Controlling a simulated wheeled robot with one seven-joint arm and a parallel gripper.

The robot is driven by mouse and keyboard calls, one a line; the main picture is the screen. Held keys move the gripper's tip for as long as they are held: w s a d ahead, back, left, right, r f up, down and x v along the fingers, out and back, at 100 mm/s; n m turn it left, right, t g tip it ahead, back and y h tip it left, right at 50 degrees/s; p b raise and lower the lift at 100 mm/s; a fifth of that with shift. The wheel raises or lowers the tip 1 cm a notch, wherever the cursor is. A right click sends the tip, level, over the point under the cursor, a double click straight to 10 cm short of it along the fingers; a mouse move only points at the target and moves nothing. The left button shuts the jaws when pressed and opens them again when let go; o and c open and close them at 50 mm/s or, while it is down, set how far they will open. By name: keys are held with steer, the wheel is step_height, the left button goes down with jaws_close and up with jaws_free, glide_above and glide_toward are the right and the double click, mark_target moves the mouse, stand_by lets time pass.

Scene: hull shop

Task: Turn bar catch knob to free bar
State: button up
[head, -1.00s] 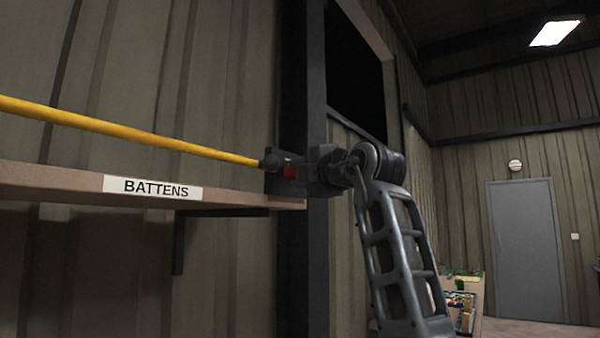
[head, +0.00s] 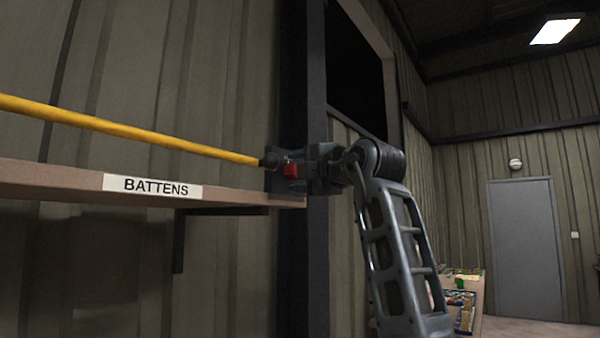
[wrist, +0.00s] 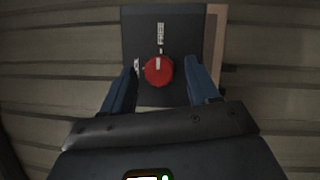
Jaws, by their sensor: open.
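The red catch knob (wrist: 159,73) is round with a white pointer mark. It sits on a dark plate (wrist: 180,20) lettered FREE at the top in the wrist view. The pointer mark points up toward FREE. A second small label at the left is partly hidden by a finger. My gripper (wrist: 161,68) is open, one finger on each side of the knob; I cannot tell whether they touch it. The knob also shows in the head view (head: 290,170). The yellow bar (head: 130,133) runs to a dark end fitting (head: 269,160) beside the plate.
A shelf (head: 60,180) labelled BATTENS lies below the bar. A dark post (head: 303,80) stands behind the catch, with a dark opening to its right. A grey door (head: 526,250) and bins (head: 462,300) are farther off at right.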

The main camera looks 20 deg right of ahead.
steer(key=b+v, duration=0.2)
steer(key=v, duration=0.5)
steer(key=shift+s, duration=0.35)
steer(key=shift+d+f, duration=0.1)
